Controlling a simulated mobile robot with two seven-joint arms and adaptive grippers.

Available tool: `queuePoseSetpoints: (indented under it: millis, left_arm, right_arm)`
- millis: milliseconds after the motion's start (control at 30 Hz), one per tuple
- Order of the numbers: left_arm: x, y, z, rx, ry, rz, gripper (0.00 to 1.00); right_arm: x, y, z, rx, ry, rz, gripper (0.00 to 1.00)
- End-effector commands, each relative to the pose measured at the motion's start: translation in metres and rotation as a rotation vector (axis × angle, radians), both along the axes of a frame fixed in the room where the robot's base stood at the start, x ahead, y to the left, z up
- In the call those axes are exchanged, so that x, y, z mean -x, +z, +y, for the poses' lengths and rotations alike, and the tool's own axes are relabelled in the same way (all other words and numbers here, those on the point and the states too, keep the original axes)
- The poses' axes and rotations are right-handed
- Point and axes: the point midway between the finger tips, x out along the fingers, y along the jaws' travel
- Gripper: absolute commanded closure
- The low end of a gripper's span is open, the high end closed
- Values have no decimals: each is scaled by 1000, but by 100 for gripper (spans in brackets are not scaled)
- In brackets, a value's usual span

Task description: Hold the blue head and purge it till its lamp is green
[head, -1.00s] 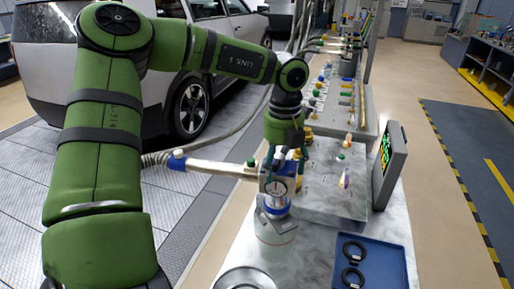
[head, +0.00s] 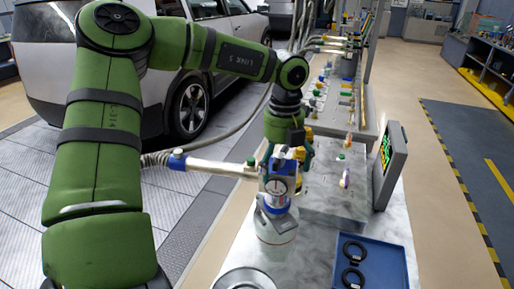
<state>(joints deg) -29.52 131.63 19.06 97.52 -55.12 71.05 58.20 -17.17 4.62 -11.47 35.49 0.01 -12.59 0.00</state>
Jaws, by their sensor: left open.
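The blue head (head: 266,184) stands upright at the near end of the bench, with a round white gauge on its front. Below it is a pale, clear-walled body (head: 275,228). A pale pipe with a blue collar (head: 178,162) reaches the head from the left. My left gripper (head: 284,158) is just above and behind the head, with its dark fingers apart and nothing visibly held. I cannot tell whether a finger touches the head. The head's lamp cannot be made out. My right gripper is not in view.
A tilted screen with green marks (head: 389,160) stands at the bench's right edge. A blue tray (head: 393,258) with two black rings lies at front right. A grey block with coloured knobs (head: 330,200) is behind the head. A metal disc (head: 244,280) is at the front.

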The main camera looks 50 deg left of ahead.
Motion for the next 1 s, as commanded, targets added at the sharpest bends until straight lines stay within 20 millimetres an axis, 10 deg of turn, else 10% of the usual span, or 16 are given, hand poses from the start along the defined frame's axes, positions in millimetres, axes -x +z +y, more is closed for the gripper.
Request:
queuePoseSetpoints:
  millis: [500, 1000]
  left_arm:
    - [-1, 97, 1, -2, 1, -2, 0]
    - [0, 115, 1, 1, 0, 1, 0]
  right_arm:
    - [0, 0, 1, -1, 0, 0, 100]
    - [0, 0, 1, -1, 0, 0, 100]
